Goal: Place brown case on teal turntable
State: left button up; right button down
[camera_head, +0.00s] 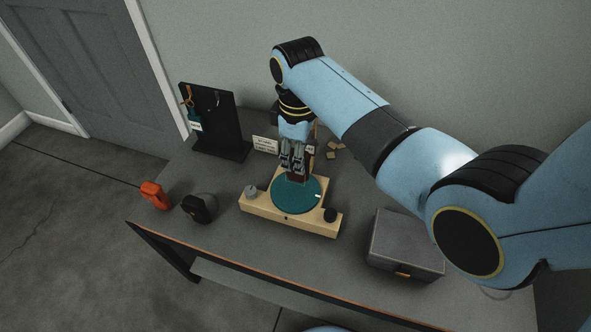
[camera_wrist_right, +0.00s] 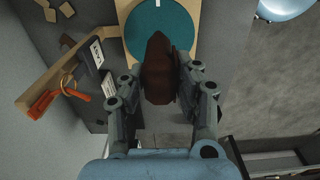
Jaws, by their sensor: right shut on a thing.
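The teal turntable (camera_head: 297,200) is a round disc set on a light wooden base (camera_head: 254,207) on the table. It also shows at the top of the right wrist view (camera_wrist_right: 150,22). My right gripper (camera_head: 294,167) points down over the far side of the turntable. It is shut on the brown case (camera_wrist_right: 160,70), which sits between its fingers in the right wrist view. In the head view the case is mostly hidden behind the fingers. I cannot tell whether the case touches the disc. My left gripper is not in view.
A grey box (camera_head: 405,240) stands right of the base. A black object (camera_head: 199,208) and an orange object (camera_head: 155,195) lie to the left. A black stand (camera_head: 212,120) with hanging items stands at the back left. Small tan blocks (camera_head: 334,147) lie behind.

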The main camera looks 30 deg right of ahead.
jog(key=shift+w+a+f, duration=0.1)
jog(key=shift+w+f, duration=0.1)
jog(key=shift+f, duration=0.1)
notch_tip(320, 180, down, 4)
jog(key=shift+r+b, duration=0.15)
jog(key=shift+b, duration=0.45)
jog(key=c, duration=1)
grip_release()
jog(key=shift+o, duration=0.2)
notch_tip(320, 180, up, 12)
jog(key=p, duration=0.3)
jog(key=shift+r, duration=0.1)
